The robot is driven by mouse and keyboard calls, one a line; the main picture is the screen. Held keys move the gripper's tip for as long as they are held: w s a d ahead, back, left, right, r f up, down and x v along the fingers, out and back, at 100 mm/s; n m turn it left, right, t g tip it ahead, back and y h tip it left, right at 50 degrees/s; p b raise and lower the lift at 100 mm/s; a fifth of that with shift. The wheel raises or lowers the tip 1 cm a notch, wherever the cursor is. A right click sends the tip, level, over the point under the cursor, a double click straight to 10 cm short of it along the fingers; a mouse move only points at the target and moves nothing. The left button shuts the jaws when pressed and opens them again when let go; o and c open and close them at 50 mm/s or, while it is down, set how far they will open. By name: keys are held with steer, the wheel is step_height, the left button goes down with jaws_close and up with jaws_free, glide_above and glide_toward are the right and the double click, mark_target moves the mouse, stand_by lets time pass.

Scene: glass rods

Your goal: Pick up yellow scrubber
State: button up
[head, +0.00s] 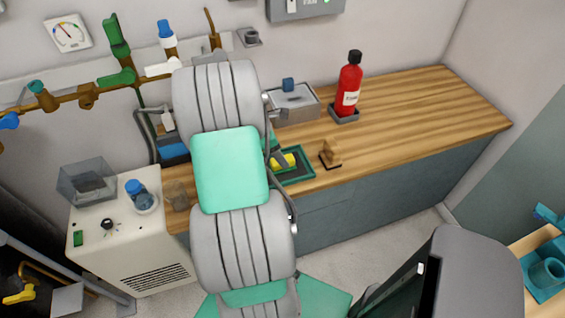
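The yellow scrubber (283,161) lies in a dark green tray (297,178) on the wooden counter, just right of my arm. Its left part is hidden. A small grey and green piece (276,149) shows over the tray next to the scrubber; it may be part of my gripper, but I cannot be sure. My grey and mint arm stands in front and hides most of that area. Whether my gripper touches the scrubber, and whether it is open or shut, does not show.
A red bottle (349,88) stands in a holder behind the tray. A grey box (295,104) is at the wall, a wooden stamp-like piece (331,153) right of the tray. Glassware and a blue-capped jar (141,195) are at left. The counter's right part is clear.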

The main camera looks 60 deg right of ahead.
steer(key=x, duration=0.4)
steer(key=shift+s+a+f+p, duration=0.15)
steer(key=shift+a+f+p, duration=0.1)
steer(key=shift+p, duration=0.15)
steer(key=shift+d+f, duration=0.15)
steer(key=shift+f, duration=0.1)
steer(key=shift+c, duration=0.5)
steer(key=c, duration=1.3)
steer(key=shift+r, duration=0.1)
step_height(320, 180, up, 3)
steer(key=shift+f+b, duration=0.1)
steer(key=shift+b, duration=0.4)
steer(key=a+r, duration=0.3)
steer(key=a, duration=0.1)
steer(key=a+r, duration=0.3)
steer(key=a, duration=0.2)
steer(key=a+r, duration=0.4)
steer(key=a, duration=0.1)
steer(key=shift+a+b, duration=0.1)
steer(key=shift+b, duration=0.25)
